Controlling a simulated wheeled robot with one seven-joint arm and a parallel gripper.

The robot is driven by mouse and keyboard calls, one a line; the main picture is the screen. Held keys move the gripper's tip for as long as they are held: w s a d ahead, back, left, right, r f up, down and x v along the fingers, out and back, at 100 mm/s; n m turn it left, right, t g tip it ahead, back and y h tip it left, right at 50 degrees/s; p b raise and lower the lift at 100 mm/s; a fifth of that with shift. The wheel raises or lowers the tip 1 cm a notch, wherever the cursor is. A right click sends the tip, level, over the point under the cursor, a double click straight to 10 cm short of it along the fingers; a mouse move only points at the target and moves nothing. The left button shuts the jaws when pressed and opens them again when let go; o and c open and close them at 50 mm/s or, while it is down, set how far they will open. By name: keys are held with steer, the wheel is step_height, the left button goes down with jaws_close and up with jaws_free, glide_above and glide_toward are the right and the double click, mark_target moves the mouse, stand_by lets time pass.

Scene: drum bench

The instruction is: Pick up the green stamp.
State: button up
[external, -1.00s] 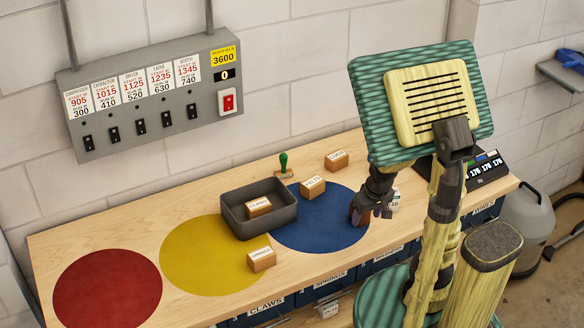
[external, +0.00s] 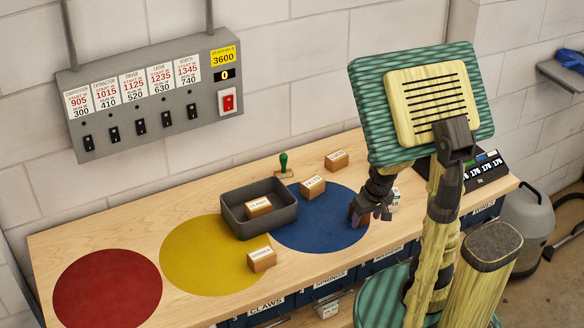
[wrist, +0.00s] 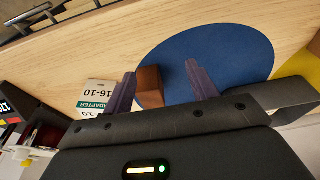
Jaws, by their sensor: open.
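The green stamp (external: 283,163) stands upright at the back of the bench, behind the grey tray and just left of a labelled box. It has a green handle on a flat base. I cannot make it out in the wrist view. My gripper (external: 370,213) is over the right edge of the blue circle, to the right of and nearer than the stamp, well apart from it. In the wrist view my gripper (wrist: 160,88) has its two fingers spread. A brown block (wrist: 150,86) shows between or just beyond them; I cannot tell whether they touch it.
A grey tray (external: 231,225) holding a labelled box (external: 258,207) stands between the yellow (external: 195,262) and blue circles (external: 318,236). Other labelled boxes (external: 312,187) sit nearby. A white adapter card (wrist: 95,95) lies beside my gripper. The left bench is clear.

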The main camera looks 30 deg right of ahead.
steer(key=shift+c, duration=0.2)
steer(key=shift+c, duration=0.7)
